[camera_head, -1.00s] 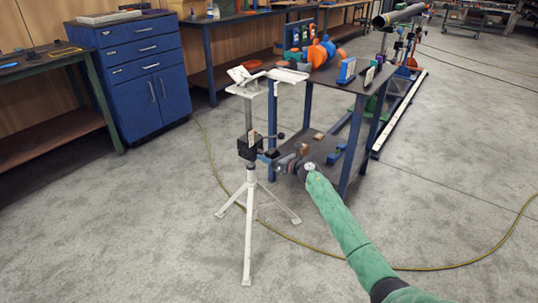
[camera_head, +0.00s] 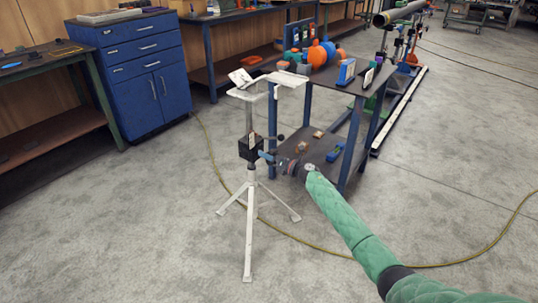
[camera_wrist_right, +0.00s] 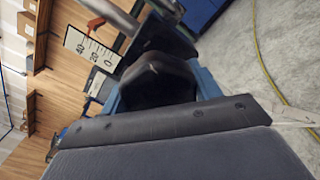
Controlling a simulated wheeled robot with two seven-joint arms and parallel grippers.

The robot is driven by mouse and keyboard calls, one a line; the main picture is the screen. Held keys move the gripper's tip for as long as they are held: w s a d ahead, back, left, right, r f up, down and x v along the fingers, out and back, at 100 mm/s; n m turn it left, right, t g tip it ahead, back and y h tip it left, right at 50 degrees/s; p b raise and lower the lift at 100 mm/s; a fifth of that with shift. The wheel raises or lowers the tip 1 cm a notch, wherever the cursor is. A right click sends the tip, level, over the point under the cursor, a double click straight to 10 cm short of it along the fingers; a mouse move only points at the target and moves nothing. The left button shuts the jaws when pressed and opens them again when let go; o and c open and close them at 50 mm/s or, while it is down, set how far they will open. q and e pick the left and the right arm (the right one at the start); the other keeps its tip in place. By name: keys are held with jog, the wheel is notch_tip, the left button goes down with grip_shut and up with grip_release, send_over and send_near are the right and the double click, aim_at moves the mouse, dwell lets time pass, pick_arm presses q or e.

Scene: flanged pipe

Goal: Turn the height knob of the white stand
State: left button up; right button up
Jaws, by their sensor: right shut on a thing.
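The white stand (camera_head: 251,215) stands upright on three splayed legs on the concrete floor, with a V-shaped head (camera_head: 247,84) on top. A black block (camera_head: 250,147) sits around its column, and the height knob is at its right side, mostly hidden by the gripper in the head view. My right gripper (camera_head: 268,157) reaches in from the right and is shut on the black knob. In the right wrist view the dark knob (camera_wrist_right: 158,80) sits between the fingers, beside the grey column and a white scale (camera_wrist_right: 92,50). My left gripper is not in view.
A dark blue-legged table (camera_head: 345,85) with orange and blue parts stands just behind and right of the stand. A blue cabinet (camera_head: 145,85) is at the left back. A yellow cable (camera_head: 440,263) lies on the floor.

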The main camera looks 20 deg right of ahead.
pick_arm(q)
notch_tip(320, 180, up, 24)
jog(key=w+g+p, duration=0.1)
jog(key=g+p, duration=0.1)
jog(key=p, duration=0.6)
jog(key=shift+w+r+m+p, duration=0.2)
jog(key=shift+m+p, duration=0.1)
jog(key=shift+p, duration=0.1)
pick_arm(e)
jog(key=shift+d+r+m, duration=0.1)
jog(key=shift+m, duration=3.4)
jog(key=shift+r+m, duration=0.1)
jog(key=shift+m, duration=3.4)
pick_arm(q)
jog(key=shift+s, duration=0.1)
pick_arm(e)
jog(key=o, duration=1)
